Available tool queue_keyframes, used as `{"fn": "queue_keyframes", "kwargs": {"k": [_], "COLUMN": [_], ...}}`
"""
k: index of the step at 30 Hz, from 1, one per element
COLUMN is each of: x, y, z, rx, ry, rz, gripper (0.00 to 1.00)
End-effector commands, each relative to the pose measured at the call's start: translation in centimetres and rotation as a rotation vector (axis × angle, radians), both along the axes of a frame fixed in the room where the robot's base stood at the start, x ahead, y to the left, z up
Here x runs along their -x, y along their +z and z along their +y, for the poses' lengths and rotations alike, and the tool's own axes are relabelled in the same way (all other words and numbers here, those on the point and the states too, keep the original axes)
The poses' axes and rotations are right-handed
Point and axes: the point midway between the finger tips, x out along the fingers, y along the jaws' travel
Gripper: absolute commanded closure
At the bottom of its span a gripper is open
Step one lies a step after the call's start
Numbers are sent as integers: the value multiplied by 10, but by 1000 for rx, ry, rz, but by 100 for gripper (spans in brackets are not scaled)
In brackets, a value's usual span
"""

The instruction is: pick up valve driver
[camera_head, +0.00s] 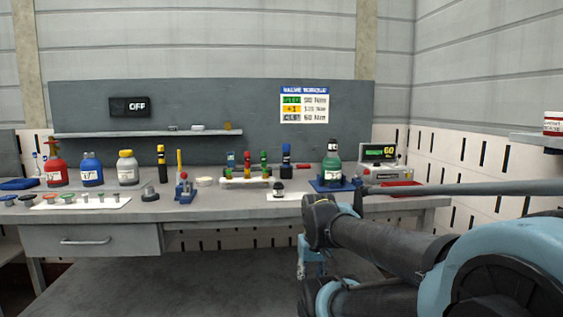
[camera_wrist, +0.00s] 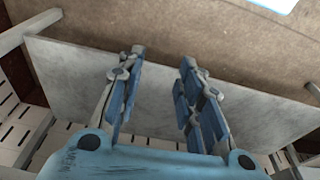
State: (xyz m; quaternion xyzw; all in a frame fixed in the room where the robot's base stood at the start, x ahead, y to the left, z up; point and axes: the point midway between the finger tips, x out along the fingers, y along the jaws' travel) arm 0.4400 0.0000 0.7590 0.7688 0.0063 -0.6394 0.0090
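Several upright tools with coloured bands stand on the bench, and I cannot tell for sure which is the valve driver. A white rack (camera_head: 246,181) holds three of them, with blue, red-yellow and green parts. A black and blue tool (camera_head: 286,158) stands just right of the rack, and a black and yellow tool (camera_head: 162,163) stands further left. My gripper (camera_wrist: 163,58) is open and empty in the wrist view, its two fingers apart. In the head view, my gripper (camera_head: 311,265) hangs low in front of the bench, partly hidden by my arm.
The bench (camera_head: 225,210) carries red, blue and white bottles at left. A green bottle (camera_head: 332,165) stands on a blue base, beside a display (camera_head: 379,153) reading GO. A torque sign (camera_head: 304,104) hangs behind. A drawer (camera_head: 108,241) is below. Floor in front is clear.

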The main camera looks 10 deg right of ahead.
Motion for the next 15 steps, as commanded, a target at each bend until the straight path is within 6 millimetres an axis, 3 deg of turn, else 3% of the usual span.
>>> {"fn": "queue_keyframes", "kwargs": {"k": [11,14,15], "x": [0,6,6], "y": [0,6,10], "z": [0,0,0], "rx": [0,-1,-1], "ry": [0,2,6], "rz": [0,-10,-12], "gripper": [67,44,44]}}
